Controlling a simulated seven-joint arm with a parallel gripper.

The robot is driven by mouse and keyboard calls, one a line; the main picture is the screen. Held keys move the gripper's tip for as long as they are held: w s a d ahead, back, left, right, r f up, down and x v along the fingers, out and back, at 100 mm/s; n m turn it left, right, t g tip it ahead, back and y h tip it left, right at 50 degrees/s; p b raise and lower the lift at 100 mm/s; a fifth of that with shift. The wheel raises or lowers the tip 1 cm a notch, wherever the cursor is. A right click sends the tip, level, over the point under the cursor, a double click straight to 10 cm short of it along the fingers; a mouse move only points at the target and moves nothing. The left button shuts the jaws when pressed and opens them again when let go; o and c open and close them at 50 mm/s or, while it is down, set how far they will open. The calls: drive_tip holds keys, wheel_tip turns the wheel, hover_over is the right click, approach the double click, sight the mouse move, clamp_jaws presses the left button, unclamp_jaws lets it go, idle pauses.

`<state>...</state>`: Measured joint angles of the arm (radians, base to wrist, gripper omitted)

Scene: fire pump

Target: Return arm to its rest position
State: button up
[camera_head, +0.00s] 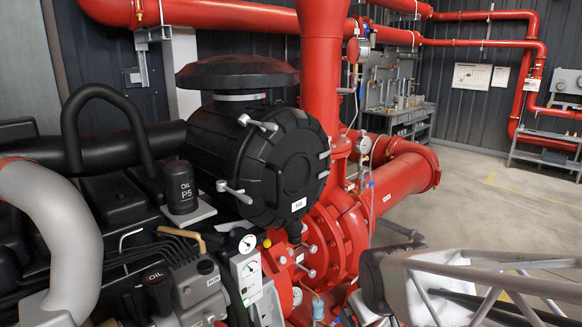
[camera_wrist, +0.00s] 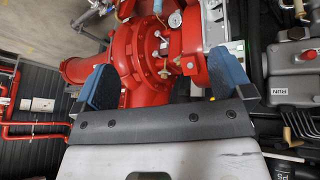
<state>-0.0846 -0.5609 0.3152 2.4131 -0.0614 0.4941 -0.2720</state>
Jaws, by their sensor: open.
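My gripper (camera_wrist: 165,80) shows in the wrist view, with two blue finger pads spread wide apart. It is open and nothing is held between the pads. Beyond the pads is the red pump casing (camera_wrist: 124,62) with its round bolted flange. I cannot tell how far the pads are from it. In the head view the pump casing (camera_head: 348,232) stands right of the middle. I cannot make out my fingertips in the head view.
A black engine air filter housing (camera_head: 232,160) and an oil filter cap (camera_head: 180,186) stand left of the pump. Red pipes (camera_head: 478,42) run along the back wall. Open floor (camera_head: 485,205) lies to the right, before a workbench (camera_head: 400,120).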

drive_tip(key=s+d+r+m+g, duration=0.3)
drive_tip(key=s+r+m, duration=0.1)
drive_tip(key=s, duration=0.7)
drive_tip(key=shift+s+d+r+m, duration=0.25)
drive_tip(key=shift+r+m, duration=0.15)
drive_tip(key=shift+r, duration=0.45)
drive_tip(key=shift+c, duration=0.2)
idle(0.7)
